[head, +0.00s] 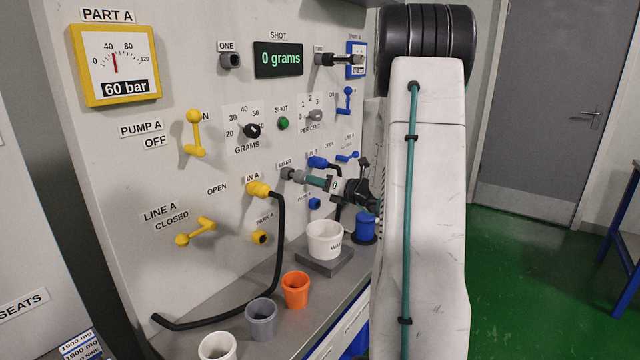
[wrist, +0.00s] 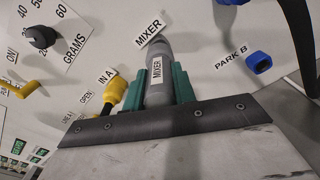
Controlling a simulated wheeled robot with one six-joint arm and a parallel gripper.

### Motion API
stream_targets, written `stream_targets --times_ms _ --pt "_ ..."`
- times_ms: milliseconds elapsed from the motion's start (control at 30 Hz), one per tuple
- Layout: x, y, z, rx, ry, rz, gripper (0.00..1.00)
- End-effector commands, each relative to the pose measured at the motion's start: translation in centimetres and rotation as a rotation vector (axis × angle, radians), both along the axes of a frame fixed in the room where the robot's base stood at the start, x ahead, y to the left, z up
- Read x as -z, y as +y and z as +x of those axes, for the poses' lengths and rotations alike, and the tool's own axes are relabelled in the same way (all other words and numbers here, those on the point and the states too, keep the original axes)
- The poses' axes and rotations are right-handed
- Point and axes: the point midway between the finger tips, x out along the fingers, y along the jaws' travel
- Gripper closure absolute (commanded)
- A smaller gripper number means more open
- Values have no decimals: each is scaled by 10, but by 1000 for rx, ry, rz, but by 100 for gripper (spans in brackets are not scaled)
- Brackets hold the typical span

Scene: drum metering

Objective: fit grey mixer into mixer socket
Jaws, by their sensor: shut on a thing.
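The grey mixer (wrist: 157,68), a tube with a MIXER label, lies between the teal fingers of my gripper (wrist: 157,92) in the wrist view. My gripper (head: 315,182) is shut on it and points at the panel in the head view. The mixer's far end (head: 298,177) meets the mixer socket (head: 286,173) under the MIXER sign. The socket is mostly hidden behind the mixer in the wrist view. I cannot tell how deep the mixer sits in it.
A yellow plug with a black hose (head: 259,188) sits at IN A, left of the mixer. A blue plug (head: 317,162) is just right. A white cup (head: 325,239) stands on a grey block below. Orange (head: 296,290) and grey (head: 261,318) cups stand on the shelf.

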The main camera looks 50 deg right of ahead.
Motion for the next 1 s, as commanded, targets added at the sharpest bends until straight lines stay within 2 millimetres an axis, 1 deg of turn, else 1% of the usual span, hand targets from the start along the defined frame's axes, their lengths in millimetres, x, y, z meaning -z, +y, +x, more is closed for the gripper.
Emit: stream_targets --times_ms 933,967,1000 --pt "0 2 24 -1 0 0 100" --pt "0 2 24 -1 0 0 71" --pt "0 2 24 -1 0 0 60"
